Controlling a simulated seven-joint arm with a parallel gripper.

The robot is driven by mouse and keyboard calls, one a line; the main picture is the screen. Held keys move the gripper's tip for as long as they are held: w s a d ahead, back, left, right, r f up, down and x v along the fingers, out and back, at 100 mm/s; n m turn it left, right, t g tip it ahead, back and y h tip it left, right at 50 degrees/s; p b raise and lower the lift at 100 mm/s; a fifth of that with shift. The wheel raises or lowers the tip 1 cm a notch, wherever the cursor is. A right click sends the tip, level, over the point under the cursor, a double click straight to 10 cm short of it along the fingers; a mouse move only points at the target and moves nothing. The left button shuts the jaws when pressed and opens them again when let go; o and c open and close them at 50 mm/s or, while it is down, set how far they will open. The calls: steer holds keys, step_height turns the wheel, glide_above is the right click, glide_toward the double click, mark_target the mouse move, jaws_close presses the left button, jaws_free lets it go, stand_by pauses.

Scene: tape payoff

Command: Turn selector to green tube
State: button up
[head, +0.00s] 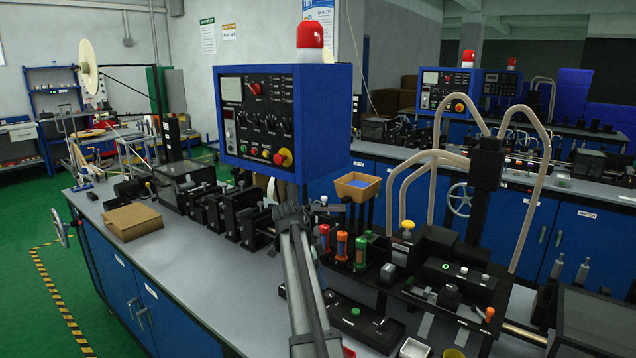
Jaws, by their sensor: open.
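Three capped upright tubes stand in a row on the bench right of my arm: a red tube (324,238), an orange tube (341,245) and a green tube (361,252). A black box with a lit green mark (446,267) stands to their right. A small dark knob-like part (388,271) sits close to the green tube. I cannot tell which part is the selector or where it points. My grey arm rises from the bottom centre, left of the tubes. I cannot make out its gripper or fingers.
A blue control box (283,122) with knobs and a red lamp hangs over the bench. Beige hoses (545,190) arch behind the tubes. A yellow-topped part (407,228) stands beside them, and a tan tray (357,187) behind.

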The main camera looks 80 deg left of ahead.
steer(key=v, duration=0.7)
steer(key=w+a+r+n+y, duration=0.2)
steer(key=a+r+n+y, duration=0.3)
steer(key=r+n+y, duration=0.2)
steer(key=w+a+r+n+t+y, duration=0.1)
steer(key=w+a+r+n+y, duration=0.1)
steer(key=a+r+n+y, duration=0.4)
steer(key=shift+r+n+y, duration=0.6)
steer(key=shift+r+n, duration=0.6)
steer(key=shift+r, duration=0.55)
